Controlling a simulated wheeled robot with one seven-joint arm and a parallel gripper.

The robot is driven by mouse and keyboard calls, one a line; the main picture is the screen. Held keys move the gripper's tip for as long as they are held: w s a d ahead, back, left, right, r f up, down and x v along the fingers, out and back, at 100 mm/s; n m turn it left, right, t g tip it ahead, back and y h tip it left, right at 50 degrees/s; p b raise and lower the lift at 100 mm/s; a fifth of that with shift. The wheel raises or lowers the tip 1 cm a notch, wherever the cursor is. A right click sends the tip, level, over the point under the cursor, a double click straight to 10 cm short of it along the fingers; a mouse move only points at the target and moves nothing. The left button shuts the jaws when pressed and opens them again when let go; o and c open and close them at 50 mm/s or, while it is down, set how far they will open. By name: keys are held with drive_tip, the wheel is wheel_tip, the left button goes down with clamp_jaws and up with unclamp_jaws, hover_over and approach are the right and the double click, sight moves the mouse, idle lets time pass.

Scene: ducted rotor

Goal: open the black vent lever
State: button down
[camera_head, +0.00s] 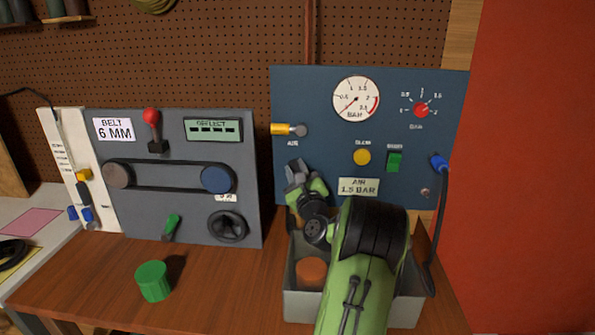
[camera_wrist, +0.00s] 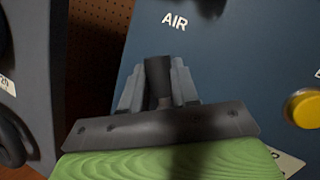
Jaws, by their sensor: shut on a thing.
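The black vent lever (camera_wrist: 157,76) shows in the wrist view as a dark upright piece between my two grey fingers, in front of the blue panel. My gripper (camera_wrist: 157,88) is shut on it, with one finger on each side. In the head view my gripper (camera_head: 297,172) is at the lower left of the blue air panel (camera_head: 325,150), below the yellow-handled AIR valve (camera_head: 287,129). The lever cannot be made out there because my gripper and arm cover it. The lever's base is also hidden.
A grey bin (camera_head: 296,307) with an orange-brown round thing (camera_head: 311,272) stands below my arm. The grey belt panel (camera_head: 182,190) is to the left. A green cylinder (camera_head: 152,281) stands on the wooden bench (camera_head: 215,290). A blue-plugged hose (camera_head: 443,190) hangs at the right.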

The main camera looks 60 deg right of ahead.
drive_tip(key=m+h, duration=0.1)
drive_tip(key=m, duration=0.1)
drive_tip(key=s+m+g+h, duration=0.1)
drive_tip(key=m, duration=0.2)
drive_tip(key=s+d+m+h+p, duration=0.1)
drive_tip(key=m, duration=0.2)
drive_tip(key=shift+r, duration=0.1)
idle(0.4)
drive_tip(key=c, duration=0.8)
unclamp_jaws()
drive_tip(key=shift+c, duration=0.2)
drive_tip(key=shift+r, duration=0.1)
